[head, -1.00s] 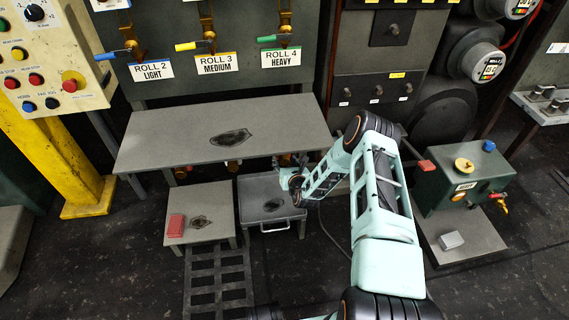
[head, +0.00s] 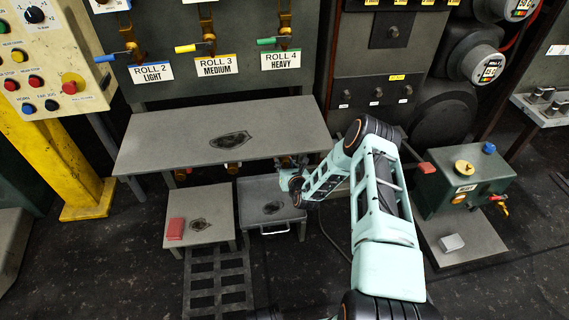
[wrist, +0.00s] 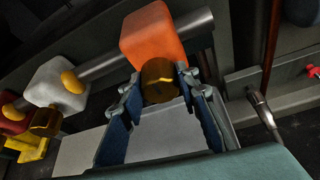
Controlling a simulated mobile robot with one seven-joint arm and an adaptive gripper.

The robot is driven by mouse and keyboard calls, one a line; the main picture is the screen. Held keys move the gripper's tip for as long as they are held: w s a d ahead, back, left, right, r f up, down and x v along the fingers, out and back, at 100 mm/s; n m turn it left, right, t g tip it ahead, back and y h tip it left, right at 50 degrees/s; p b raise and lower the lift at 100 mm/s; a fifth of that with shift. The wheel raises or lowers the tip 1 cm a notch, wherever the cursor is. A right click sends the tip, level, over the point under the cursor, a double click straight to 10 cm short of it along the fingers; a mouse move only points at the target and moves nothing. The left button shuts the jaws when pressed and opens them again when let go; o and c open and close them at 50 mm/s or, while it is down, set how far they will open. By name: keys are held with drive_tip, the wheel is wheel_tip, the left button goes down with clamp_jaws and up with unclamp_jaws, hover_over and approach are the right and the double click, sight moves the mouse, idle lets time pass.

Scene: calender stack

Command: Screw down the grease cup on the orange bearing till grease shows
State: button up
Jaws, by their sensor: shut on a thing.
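The orange bearing (wrist: 155,38) sits on a grey shaft in the upper middle of the wrist view. The brass grease cup (wrist: 160,80) hangs on its underside. My gripper (wrist: 162,88) has its blue-padded fingers shut on the cup from both sides. No grease can be made out around the cup. In the head view my gripper (head: 287,168) reaches in under the front edge of the grey bench, and the orange bearing is hidden there.
A white bearing (wrist: 58,82) with its own brass cup (wrist: 45,120) and a red bearing (wrist: 12,115) stand to the left. The grey bench (head: 150,150) lies above my gripper. Two low stands, one with a red block (head: 176,228), are below.

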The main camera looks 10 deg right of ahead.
drive_tip(key=m+y+b, duration=0.1)
drive_tip(key=m+b, duration=0.1)
drive_tip(key=shift+d+f+m+y, duration=0.1)
drive_tip(key=shift+f+m+y, duration=0.05)
drive_tip(key=shift+m+y, duration=0.2)
drive_tip(key=shift+m+t+y+b, duration=0.4)
drive_tip(key=shift+m+y+b, duration=0.45)
drive_tip(key=shift+m+b, duration=0.3)
drive_tip(key=o, duration=1.2)
drive_tip(key=shift+c, duration=0.2)
drive_tip(key=v, duration=1.2)
